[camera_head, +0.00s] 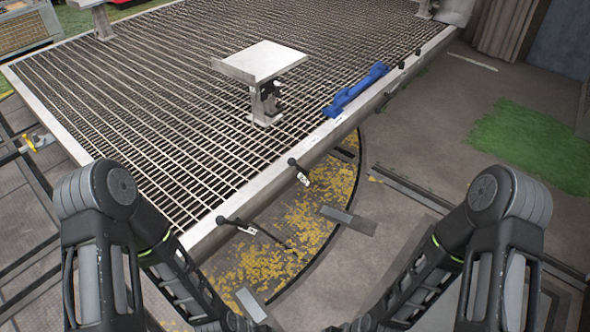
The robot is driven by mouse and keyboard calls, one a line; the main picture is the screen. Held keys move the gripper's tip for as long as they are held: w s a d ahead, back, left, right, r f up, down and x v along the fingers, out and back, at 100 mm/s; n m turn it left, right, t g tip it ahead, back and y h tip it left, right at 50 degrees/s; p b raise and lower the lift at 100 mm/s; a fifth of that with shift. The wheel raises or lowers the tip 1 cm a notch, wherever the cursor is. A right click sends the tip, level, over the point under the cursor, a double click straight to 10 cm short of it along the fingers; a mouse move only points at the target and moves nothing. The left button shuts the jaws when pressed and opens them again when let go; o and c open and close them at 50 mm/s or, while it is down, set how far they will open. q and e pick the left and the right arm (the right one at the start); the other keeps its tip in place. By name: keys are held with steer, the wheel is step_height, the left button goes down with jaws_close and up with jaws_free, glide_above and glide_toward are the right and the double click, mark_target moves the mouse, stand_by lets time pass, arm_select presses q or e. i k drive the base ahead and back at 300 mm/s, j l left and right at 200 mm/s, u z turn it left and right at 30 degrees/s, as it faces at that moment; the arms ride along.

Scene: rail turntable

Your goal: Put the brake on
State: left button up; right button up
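The turntable platform is a large metal grating with a pale steel frame (262,186). Two black-knobbed levers are mounted along its near right edge, one nearer me (235,224) and one farther along (299,169), each with a small white tag beside it. Smaller dark knobs (402,65) show farther up the same edge. No label I can read marks one as the brake. My two arms come in from the bottom left and bottom right and reach down toward the bottom edge. Neither gripper's fingers can be seen, and neither arm visibly touches a lever.
A blue bar-shaped part (355,90) lies along the grating's right edge. A pedestal with a flat metal top (262,62) stands on the grating. Yellow litter (325,205) and a loose grey plate (348,220) lie beside the edge. Open floor (425,150) lies to the right.

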mark_target(291, 161)
steer(key=i+z, duration=0.15)
steer(key=z, duration=0.55)
steer(key=i+j+z, duration=0.2)
steer(key=i+j, duration=0.2)
steer(key=i+j+z, duration=0.2)
steer(key=i+j, duration=0.3)
steer(key=i+j+z, duration=0.2)
steer(key=i+j, duration=0.15)
steer(key=j, duration=0.2)
